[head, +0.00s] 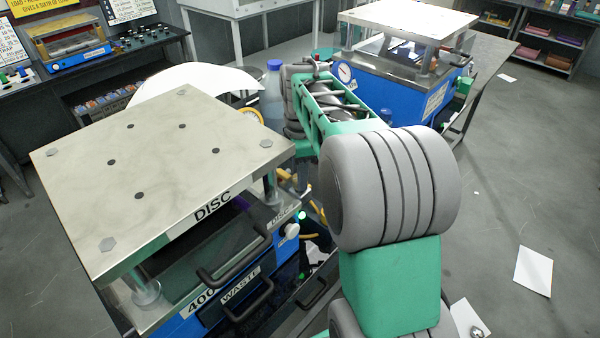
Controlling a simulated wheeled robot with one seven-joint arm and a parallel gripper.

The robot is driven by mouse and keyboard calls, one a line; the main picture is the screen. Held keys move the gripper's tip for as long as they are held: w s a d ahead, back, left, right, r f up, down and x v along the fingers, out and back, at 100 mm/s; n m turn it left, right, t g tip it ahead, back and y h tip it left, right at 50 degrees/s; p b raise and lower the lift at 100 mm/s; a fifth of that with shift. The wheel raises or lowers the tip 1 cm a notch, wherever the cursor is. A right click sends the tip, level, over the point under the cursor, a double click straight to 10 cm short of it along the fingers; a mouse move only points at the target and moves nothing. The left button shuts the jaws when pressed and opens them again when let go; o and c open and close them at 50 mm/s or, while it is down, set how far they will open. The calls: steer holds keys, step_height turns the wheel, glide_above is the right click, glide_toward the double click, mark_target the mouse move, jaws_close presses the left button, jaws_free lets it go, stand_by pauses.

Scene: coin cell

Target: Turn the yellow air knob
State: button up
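My arm reaches from the bottom right up to the middle of the head view, and its wrist bends down behind the right side of the DISC press (130,178). My gripper's fingers cannot be made out there; they are hidden behind the press and my arm. A small yellow part (285,175) shows in the gap between press and arm, near the wrist's lower end. I cannot tell whether it is the air knob or a hose, or whether my gripper touches it.
A white round knob (292,231) and a green light sit on the press's right front. Black drawer handles (240,262) stick out below. A blue-capped bottle (273,88) and a second blue press with a gauge (400,88) stand behind. Open floor with loose paper (533,271) lies right.

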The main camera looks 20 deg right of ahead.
steer(key=o, duration=0.3)
step_height(320, 180, up, 8)
steer(key=shift+f+b, duration=0.1)
steer(key=shift+b, duration=0.3)
steer(key=shift+s, duration=0.1)
